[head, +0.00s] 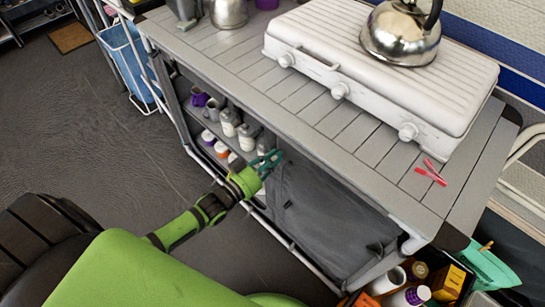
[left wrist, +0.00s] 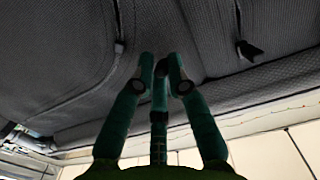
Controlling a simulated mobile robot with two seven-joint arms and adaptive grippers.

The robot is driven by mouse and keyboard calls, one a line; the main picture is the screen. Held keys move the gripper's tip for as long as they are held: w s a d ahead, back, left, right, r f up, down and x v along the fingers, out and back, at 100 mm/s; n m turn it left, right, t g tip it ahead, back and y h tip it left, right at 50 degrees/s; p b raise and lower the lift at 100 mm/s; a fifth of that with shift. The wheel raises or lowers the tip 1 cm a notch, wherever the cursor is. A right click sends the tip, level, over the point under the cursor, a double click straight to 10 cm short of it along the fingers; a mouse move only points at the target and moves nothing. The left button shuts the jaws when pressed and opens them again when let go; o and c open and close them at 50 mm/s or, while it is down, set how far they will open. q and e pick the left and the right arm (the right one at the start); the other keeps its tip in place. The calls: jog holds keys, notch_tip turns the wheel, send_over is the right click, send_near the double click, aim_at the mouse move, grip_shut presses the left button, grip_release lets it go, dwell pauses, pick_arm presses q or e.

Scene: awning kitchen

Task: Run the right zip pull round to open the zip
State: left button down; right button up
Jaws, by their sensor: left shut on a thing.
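A grey cloth panel (head: 325,215) covers the right part of the front of the shelf unit under the counter. My left gripper (head: 268,162) is at the panel's upper left edge. In the left wrist view the gripper's teal fingertips (left wrist: 161,66) are close together against the dark cloth (left wrist: 200,25). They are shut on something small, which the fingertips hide. A small dark tab (left wrist: 120,47) hangs left of the fingertips and a larger black tab (left wrist: 248,50) hangs to their right, both apart from the fingers. I cannot tell which zip pull is which. My right gripper is not in view.
A white stove (head: 380,75) with a steel kettle (head: 400,35) and red tongs (head: 431,172) are on the counter (head: 340,130). Jars (head: 230,122) fill the open shelves left of the panel. A blue bin (head: 125,60) stands at the left; open floor (head: 90,120) lies in front.

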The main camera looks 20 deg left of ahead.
pick_arm(q)
jog(key=shift+w+a+r, duration=0.2)
jog(key=shift+w+r, duration=0.2)
jog(key=shift+r, duration=0.4)
jog(key=c, duration=1.3)
grip_release()
jog(key=shift+c, duration=0.2)
jog(key=shift+f, duration=0.1)
jog(key=shift+s+f, duration=0.15)
jog(key=shift+f, duration=0.1)
jog(key=v, duration=1.1)
jog(key=shift+s, duration=0.4)
